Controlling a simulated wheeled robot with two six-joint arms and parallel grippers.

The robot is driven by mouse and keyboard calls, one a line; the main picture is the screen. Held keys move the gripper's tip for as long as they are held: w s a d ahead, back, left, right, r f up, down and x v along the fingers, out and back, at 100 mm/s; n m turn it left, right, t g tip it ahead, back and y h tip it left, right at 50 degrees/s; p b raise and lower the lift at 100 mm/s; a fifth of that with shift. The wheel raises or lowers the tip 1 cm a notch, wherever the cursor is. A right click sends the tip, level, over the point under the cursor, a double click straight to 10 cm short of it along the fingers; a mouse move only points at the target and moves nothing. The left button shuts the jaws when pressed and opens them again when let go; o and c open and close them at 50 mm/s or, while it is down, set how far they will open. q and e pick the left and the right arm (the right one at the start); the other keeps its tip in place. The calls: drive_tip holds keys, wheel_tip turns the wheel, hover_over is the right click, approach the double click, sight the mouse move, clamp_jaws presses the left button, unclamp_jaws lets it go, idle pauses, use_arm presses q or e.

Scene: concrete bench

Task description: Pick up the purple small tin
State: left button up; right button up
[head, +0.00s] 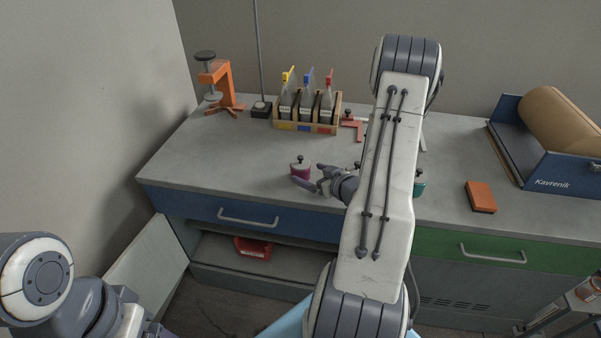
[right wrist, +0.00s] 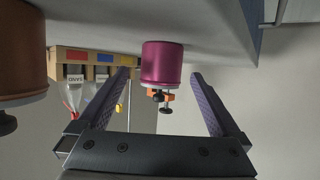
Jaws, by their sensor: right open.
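The purple small tin (head: 300,171) stands upright near the bench's front edge, with a dark knob on its lid. My right gripper (head: 307,184) is open and low over the bench, just to the right of the tin, with its fingers pointing toward it. In the right wrist view the tin (right wrist: 163,63) appears upside down, in the gap between the two fingertips (right wrist: 161,74). Neither finger visibly touches it. I cannot tell how far it is inside the jaws. My left arm shows at the lower left, but its gripper is out of view.
A brown tin (right wrist: 22,50) stands beside the gripper in the right wrist view. A teal item (head: 420,188) is partly hidden by my right arm. An orange block (head: 481,197) lies right. Bench left of the tin is clear.

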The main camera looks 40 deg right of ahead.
sight(306, 170)
drive_tip(key=x, duration=0.3)
drive_tip(key=p+x, duration=0.1)
drive_tip(key=x, duration=0.1)
drive_tip(key=shift+w+a+r, duration=0.1)
drive_tip(key=shift+w+r, duration=0.1)
drive_tip(key=shift+r, duration=0.05)
drive_tip(key=shift+c, duration=0.3)
drive_tip(key=c, duration=1.5)
drive_tip(key=shift+o, duration=0.2)
drive_tip(key=shift+r, duration=0.1)
